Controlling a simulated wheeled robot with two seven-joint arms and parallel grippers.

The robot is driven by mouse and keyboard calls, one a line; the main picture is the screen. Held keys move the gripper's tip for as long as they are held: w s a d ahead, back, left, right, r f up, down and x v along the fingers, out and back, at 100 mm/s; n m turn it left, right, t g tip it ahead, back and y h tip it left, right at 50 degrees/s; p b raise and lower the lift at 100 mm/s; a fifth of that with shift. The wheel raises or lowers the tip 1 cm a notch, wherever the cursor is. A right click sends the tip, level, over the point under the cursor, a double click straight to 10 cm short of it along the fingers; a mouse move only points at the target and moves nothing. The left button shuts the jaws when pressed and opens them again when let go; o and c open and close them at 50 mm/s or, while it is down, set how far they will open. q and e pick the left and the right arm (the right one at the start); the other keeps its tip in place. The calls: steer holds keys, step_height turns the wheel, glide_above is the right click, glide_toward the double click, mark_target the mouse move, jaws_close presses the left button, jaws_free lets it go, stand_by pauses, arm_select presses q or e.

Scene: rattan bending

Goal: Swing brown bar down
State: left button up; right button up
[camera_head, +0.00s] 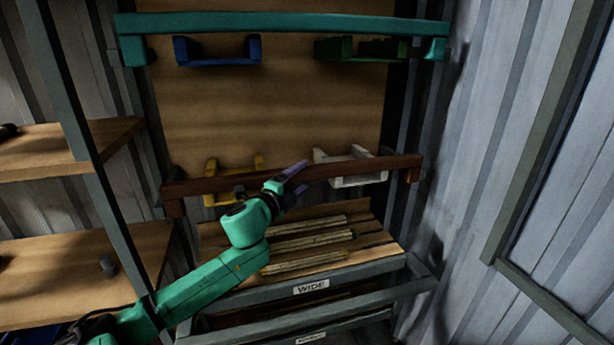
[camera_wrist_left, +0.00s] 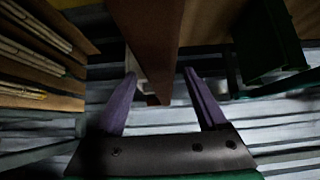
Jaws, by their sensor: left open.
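The brown bar (camera_head: 372,168) runs across the lower front of the wooden back board in the head view, with a bent-down end at each side. My left gripper (camera_head: 297,178) is at about the middle of the bar, with its purple fingers open. In the left wrist view the brown bar (camera_wrist_left: 147,40) runs from the top edge down between the two spread fingers of the gripper (camera_wrist_left: 160,74). Clear gaps show on both sides, so the fingers are not clamped on it. My right gripper is in neither view.
A teal bar (camera_head: 285,23) spans the top of the board, with blue (camera_head: 218,52) and green (camera_head: 362,48) brackets below it. Yellow (camera_head: 210,185) and white (camera_head: 350,180) brackets sit behind the brown bar. Rattan sticks (camera_head: 305,262) lie on the slatted shelf below, labelled WIDE.

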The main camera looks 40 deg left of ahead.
mark_target(302, 178)
arm_select(q)
steer(key=shift+w+a, duration=0.2)
steer(key=shift+w, duration=0.75)
steer(key=shift+w+a, duration=0.15)
steer(key=shift+w, duration=0.75)
jaws_close()
